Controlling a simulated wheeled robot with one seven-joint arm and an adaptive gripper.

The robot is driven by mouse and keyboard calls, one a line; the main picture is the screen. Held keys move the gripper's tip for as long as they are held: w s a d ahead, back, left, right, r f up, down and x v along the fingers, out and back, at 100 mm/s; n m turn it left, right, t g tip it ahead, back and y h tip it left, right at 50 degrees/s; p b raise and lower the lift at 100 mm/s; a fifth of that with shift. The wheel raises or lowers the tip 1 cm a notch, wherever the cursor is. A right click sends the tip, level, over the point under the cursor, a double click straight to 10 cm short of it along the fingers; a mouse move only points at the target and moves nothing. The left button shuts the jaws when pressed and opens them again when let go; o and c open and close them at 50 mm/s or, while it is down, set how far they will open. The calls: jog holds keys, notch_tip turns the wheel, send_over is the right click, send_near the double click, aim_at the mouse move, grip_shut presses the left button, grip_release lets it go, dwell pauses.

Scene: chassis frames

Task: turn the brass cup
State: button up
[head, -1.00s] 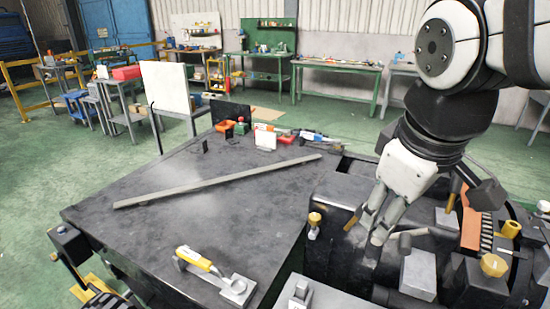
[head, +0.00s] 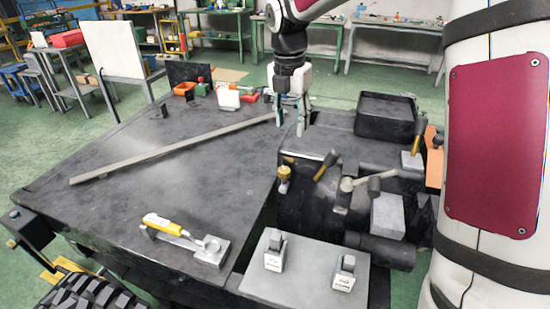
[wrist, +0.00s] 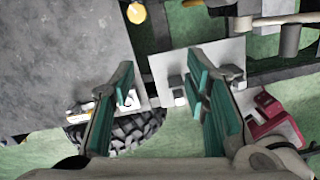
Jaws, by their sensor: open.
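A small brass-coloured cup-shaped fitting (head: 284,178) stands at the near left edge of the black machine housing (head: 312,205); I take it for the brass cup. A yellow round top (wrist: 136,12) at the upper edge of the wrist view looks like the same fitting. My gripper (head: 289,115) points down over the far part of the bench and housing, apart from and beyond the fitting. In the wrist view my gripper (wrist: 165,98) has its two teal-padded fingers spread, with nothing between them.
A brass-topped lever (head: 326,165) and grey handle (head: 368,182) rise from the housing. A black tray (head: 386,116) lies behind. A grey plate (head: 262,289) with two labelled blocks is in front. A long bar (head: 170,150) and yellow-handled clamp (head: 165,224) lie on the dark bench.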

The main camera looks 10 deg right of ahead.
aim_at(284, 171)
jog(key=w+f+n+y, duration=0.1)
jog(key=w+f+n, duration=0.5)
jog(key=w+f, duration=0.1)
jog(key=shift+g, duration=0.4)
jog(key=f, duration=1.4)
jog(key=shift+s+d, duration=0.2)
jog(key=shift+d, duration=0.1)
jog(key=c, duration=0.9)
jog(key=shift+o, duration=0.2)
jog(key=shift+m+b, duration=0.3)
jog(key=shift+m, duration=0.2)
